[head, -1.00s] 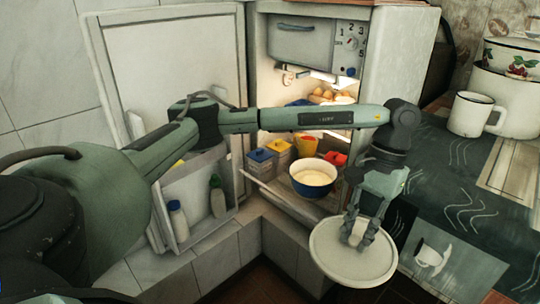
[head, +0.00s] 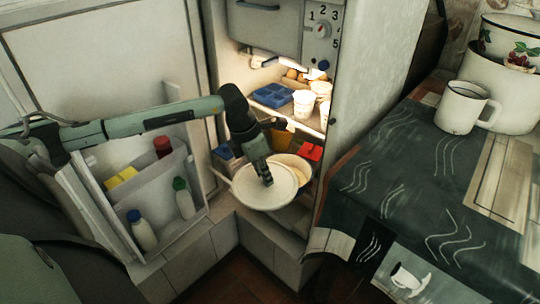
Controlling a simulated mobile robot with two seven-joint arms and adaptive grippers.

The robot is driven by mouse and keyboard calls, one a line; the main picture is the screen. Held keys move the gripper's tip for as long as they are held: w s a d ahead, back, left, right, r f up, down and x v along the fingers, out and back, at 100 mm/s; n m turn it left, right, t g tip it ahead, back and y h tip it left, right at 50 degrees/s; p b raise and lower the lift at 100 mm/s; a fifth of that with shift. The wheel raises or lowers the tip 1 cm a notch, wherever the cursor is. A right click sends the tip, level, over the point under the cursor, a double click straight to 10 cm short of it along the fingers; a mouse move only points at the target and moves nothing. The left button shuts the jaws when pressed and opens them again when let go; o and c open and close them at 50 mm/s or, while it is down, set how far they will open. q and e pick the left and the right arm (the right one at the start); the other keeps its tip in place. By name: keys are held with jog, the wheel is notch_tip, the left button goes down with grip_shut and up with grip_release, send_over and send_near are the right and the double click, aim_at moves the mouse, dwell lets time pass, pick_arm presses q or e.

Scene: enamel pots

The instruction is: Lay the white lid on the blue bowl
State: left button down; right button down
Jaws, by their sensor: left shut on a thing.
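The white lid (head: 262,192) is round and held nearly level in my left gripper (head: 266,180), which is shut on its top. The bowl (head: 295,165) is behind and to the right of the lid, inside the open fridge. Only its pale contents and far rim show; the lid hides its near side. The lid overlaps the bowl in the picture, and I cannot tell whether they touch. My right gripper is not in view.
The open fridge door (head: 120,130) with bottles in its shelf is at the left. A red container (head: 310,151) stands just behind the bowl. Above are a blue tray (head: 272,95) and white cups (head: 303,103). A table (head: 420,180) with a white mug (head: 464,108) is at the right.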

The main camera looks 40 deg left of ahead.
aim_at(271, 172)
pick_arm(q)
jog(key=shift+w+a+r+n+y, duration=0.15)
jog(key=shift+w+a+n, duration=0.05)
jog(key=shift+a+n, duration=0.25)
jog(key=shift+w+a+r+n+y, duration=0.15)
jog(key=shift+a+n, duration=0.2)
jog(key=shift+n, duration=0.2)
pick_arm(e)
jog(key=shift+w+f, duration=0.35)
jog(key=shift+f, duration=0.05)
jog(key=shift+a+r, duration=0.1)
